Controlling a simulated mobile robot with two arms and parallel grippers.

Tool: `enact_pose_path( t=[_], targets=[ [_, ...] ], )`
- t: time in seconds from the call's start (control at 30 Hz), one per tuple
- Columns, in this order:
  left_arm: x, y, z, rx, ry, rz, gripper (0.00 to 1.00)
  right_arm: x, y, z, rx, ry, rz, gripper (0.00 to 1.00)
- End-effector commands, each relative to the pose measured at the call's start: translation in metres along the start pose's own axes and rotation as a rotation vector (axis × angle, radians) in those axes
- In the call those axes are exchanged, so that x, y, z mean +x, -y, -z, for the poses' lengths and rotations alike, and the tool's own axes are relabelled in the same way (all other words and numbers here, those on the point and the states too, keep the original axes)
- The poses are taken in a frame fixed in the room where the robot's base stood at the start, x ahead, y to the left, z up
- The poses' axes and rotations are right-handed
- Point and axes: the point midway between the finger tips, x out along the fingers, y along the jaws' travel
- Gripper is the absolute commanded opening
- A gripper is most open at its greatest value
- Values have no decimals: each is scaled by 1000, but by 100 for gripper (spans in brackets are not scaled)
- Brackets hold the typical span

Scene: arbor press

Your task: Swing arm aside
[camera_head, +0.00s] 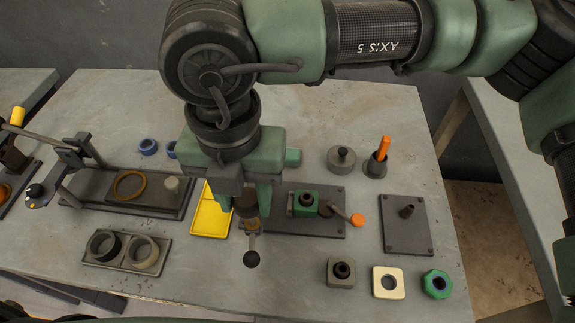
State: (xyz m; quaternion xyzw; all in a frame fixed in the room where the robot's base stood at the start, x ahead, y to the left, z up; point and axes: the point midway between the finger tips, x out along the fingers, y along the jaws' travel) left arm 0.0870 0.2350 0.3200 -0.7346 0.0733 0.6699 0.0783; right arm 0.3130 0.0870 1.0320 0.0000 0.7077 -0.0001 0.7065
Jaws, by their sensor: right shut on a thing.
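My right gripper (245,203) points down over the middle of the table, its two green fingers on either side of a dark brown round part (247,206). It is shut on this part, whose lower end is at the dark base plate (310,224). A short lever with a black ball knob (251,259) sticks out just in front of it. The plate also carries a green clamp block (305,202) and a lever with an orange knob (358,220). The gripper body hides the plate's left back part. My left gripper is not in view.
A yellow tray (208,219) lies just left of the gripper. A dark fixture (125,207) with an arm on posts stands further left. A two-ring holder (125,262), a post plate (406,235), and several small parts surround the work area. The table's back left is clear.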

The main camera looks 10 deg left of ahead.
Motion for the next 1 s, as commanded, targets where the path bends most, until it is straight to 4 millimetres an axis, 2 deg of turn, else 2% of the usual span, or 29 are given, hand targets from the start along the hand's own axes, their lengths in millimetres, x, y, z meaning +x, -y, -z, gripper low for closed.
enact_pose_path(
  t=[0.2, 0.5, 0.73, 0.77, 0.8, 0.83, 1.0],
  targets=[
    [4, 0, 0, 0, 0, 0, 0, 0, -10, 1, -2, 2, -4, 17],
    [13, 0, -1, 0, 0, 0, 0, 2, -14, 1, -3, 3, -4, 17],
    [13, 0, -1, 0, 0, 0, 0, 0, -15, 1, -2, 2, -4, 17],
    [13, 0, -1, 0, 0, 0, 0, 0, -15, 1, -2, 2, -5, 42],
    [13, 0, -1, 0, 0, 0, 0, 0, -15, 1, -2, 2, -5, 54],
    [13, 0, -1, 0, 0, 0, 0, 0, -15, 1, -2, 1, -5, 58],
    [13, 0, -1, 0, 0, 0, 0, 0, -15, 1, -2, 1, -3, 58]
  ],
)
